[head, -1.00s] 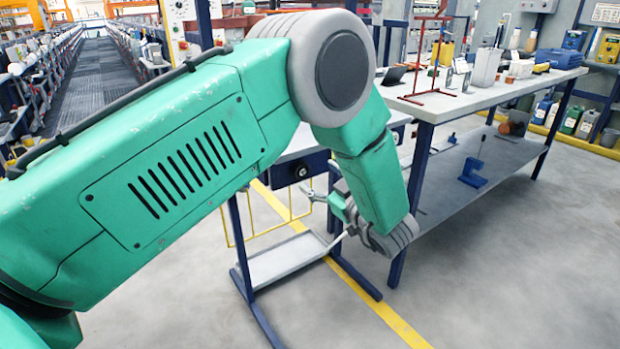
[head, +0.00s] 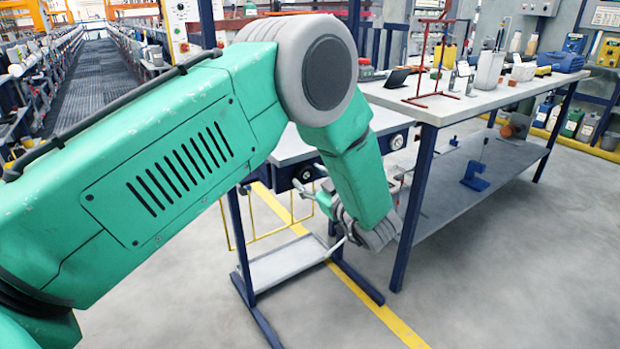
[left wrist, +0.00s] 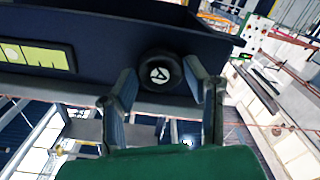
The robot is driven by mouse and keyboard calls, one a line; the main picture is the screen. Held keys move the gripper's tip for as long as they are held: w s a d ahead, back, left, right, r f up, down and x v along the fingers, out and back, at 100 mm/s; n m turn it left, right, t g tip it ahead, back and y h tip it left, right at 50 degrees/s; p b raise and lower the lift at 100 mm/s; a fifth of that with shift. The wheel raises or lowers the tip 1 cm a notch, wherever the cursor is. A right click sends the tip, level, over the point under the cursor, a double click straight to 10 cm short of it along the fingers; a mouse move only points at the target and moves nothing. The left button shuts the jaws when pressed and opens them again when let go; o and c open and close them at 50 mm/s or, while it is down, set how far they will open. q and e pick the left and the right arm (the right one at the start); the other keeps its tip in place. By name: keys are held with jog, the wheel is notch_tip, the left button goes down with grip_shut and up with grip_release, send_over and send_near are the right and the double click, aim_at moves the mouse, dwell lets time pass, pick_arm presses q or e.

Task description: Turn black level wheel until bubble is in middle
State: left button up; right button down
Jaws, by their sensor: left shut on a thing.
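A round black wheel (left wrist: 160,72) with a white arrow-like mark sits on the dark blue side of a bench in the left wrist view. My left gripper (left wrist: 163,88) has one finger on each side of it and is shut on it. In the head view, a small knob with a light centre (head: 305,174) shows on the dark front of the small bench, just above my left gripper (head: 318,192), which is partly hidden by my wrist. My right gripper is not in view.
A second knob (head: 397,142) sits right of my forearm. A long workbench (head: 460,104) with a red stand (head: 437,62) stands at the right. The floor at the lower right is clear.

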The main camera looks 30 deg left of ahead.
pick_arm(q)
jog(key=shift+a, duration=0.15)
jog(key=shift+d+n, duration=0.2)
jog(key=shift+n, duration=0.5)
jog(key=shift+a, duration=0.1)
jog(key=shift+r, duration=0.1)
jog(key=o, duration=1.2)
jog(key=shift+w, duration=0.1)
jog(key=shift+c, duration=0.2)
